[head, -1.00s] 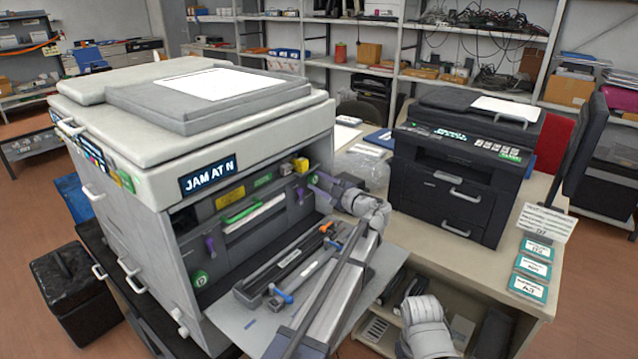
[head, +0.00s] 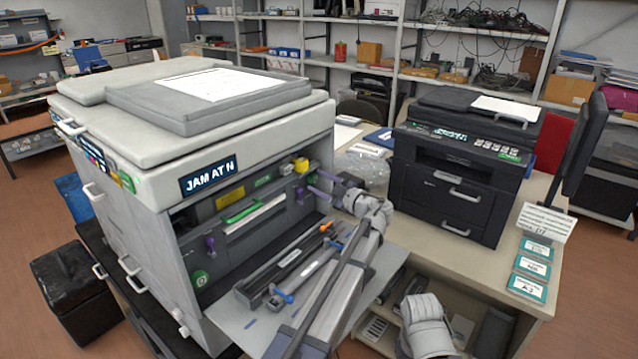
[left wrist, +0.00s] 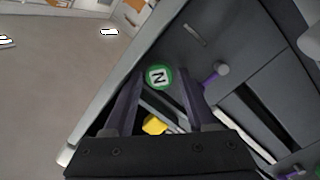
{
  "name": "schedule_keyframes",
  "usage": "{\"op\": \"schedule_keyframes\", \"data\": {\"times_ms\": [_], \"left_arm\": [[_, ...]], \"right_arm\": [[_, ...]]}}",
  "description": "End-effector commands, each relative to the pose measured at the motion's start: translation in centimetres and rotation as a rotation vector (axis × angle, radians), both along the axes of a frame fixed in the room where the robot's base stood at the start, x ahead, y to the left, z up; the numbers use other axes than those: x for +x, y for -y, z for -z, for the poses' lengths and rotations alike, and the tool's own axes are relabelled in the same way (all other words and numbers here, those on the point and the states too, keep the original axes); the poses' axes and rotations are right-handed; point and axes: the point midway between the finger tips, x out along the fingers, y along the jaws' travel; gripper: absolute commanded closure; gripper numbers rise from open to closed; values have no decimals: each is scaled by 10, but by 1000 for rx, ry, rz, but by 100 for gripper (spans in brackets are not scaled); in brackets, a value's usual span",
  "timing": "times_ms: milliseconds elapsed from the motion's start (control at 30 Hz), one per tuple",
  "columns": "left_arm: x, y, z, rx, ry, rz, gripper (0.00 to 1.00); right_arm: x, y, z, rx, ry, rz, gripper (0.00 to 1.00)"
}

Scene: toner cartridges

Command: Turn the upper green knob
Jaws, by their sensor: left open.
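The upper green knob (head: 312,178) is small in the head view, at the right end of the open bay of the big grey printer (head: 250,115). My left gripper (head: 315,182) is open there, its fingers pointing into the bay and partly covering the knob. In the left wrist view the round green knob (left wrist: 158,77), with a white mark, shows in the gap between the two dark fingers (left wrist: 158,90). No finger visibly grips it. A lower green knob (head: 200,278) sits at the bay's lower left. My right gripper is out of view.
A tray with blue-ended cartridges (head: 284,297) lies below. A black printer (head: 450,190) stands right.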

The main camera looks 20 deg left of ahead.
Motion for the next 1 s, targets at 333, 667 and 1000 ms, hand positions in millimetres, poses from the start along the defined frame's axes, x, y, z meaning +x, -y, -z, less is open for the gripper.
{"op": "schedule_keyframes", "data": {"times_ms": [333,667,1000], "left_arm": [[-25,49,-1,0,0,3,44],[-34,65,-1,-1,0,1,44],[-39,63,-1,29,-55,3,44]], "right_arm": [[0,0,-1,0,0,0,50],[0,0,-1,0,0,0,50],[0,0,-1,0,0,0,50]]}}
